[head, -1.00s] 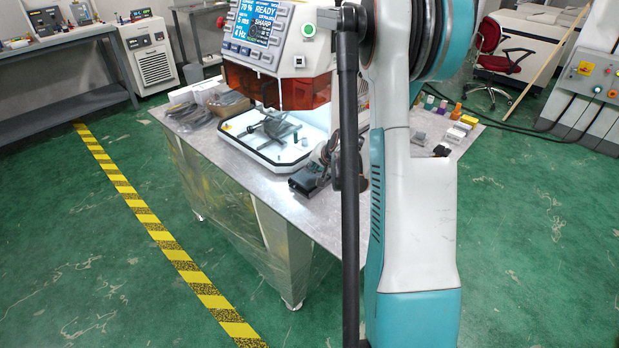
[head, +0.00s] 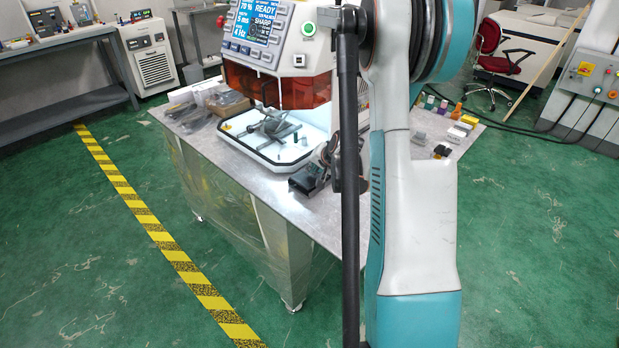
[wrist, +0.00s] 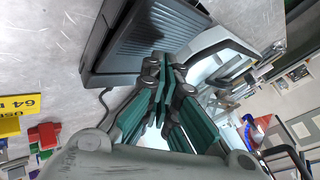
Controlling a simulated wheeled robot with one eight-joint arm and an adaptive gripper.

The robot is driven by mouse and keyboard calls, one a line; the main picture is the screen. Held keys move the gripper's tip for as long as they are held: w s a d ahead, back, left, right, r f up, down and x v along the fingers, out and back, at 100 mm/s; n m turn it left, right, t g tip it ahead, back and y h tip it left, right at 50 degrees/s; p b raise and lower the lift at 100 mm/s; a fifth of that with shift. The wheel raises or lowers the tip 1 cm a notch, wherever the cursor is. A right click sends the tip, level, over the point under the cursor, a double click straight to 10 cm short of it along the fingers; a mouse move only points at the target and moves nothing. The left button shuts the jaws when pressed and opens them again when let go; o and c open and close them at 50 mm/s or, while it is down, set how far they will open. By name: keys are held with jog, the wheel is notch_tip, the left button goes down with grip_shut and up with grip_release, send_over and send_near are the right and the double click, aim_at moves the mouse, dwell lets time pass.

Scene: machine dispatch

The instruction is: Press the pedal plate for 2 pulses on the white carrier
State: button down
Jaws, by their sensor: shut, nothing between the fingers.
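The black pedal (head: 302,185) sits on the table in front of the machine. Its ribbed plate (wrist: 158,38) fills the top middle of the wrist view. My gripper (wrist: 168,72) is shut and empty, its fingertips at the plate's near edge; I cannot tell whether they touch it. In the head view my gripper (head: 326,158) is just beside the pedal, partly behind my arm. The machine (head: 270,50) shows READY, 70%, 5 ms, 4 Hz and SHARP on its screen (head: 253,22). A grey jack-like fixture (head: 270,127) stands in its white tray (head: 262,152). I cannot make out the white carrier for certain.
Small coloured and white blocks (head: 458,130) stand at the table's right end. Bagged parts and boxes (head: 215,98) lie left of the machine. A cable (wrist: 104,100) and a yellow label (wrist: 22,113) show near the pedal. The floor in front is clear.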

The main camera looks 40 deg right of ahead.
aim_at(315, 175)
jog(key=shift+a+f+b, duration=0.1)
jog(key=shift+f+b, duration=0.5)
jog(key=shift+f, duration=0.05)
dwell(0.6)
jog(key=shift+r, duration=0.1)
dwell(0.3)
jog(key=shift+r+p, duration=0.65)
jog(key=shift+r, duration=0.35)
jog(key=shift+d+r+p, duration=0.2)
jog(key=shift+r+p, duration=0.6)
jog(key=shift+r, duration=0.45)
jog(key=shift+d+r+p, duration=0.2)
jog(key=shift+r+p, duration=0.55)
jog(key=shift+r, duration=0.5)
jog(key=r+p, duration=0.2)
jog(key=p, duration=0.1)
jog(key=r+p, duration=0.1)
jog(key=p, duration=0.2)
jog(key=shift+d+r+p, duration=0.2)
jog(key=shift+r+p, duration=0.2)
